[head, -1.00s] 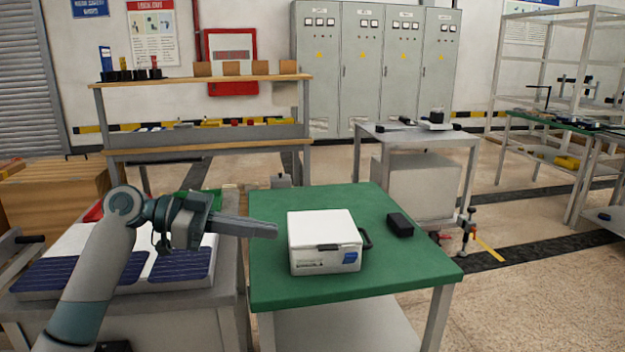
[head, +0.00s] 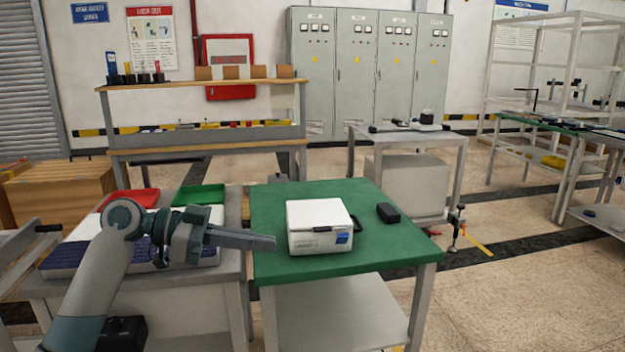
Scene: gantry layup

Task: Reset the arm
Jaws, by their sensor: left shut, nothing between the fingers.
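My left arm comes in from the lower left, and its gripper (head: 272,242) points right. I cannot tell from this view how far apart tips and box are in depth. My right gripper is not in view.
A small black block (head: 388,213) lies right of the white box. On the grey table (head: 215,277) at left are a red tray (head: 136,197), a green tray (head: 200,195) and dark blue panels, partly behind my arm. The green table's front right is clear.

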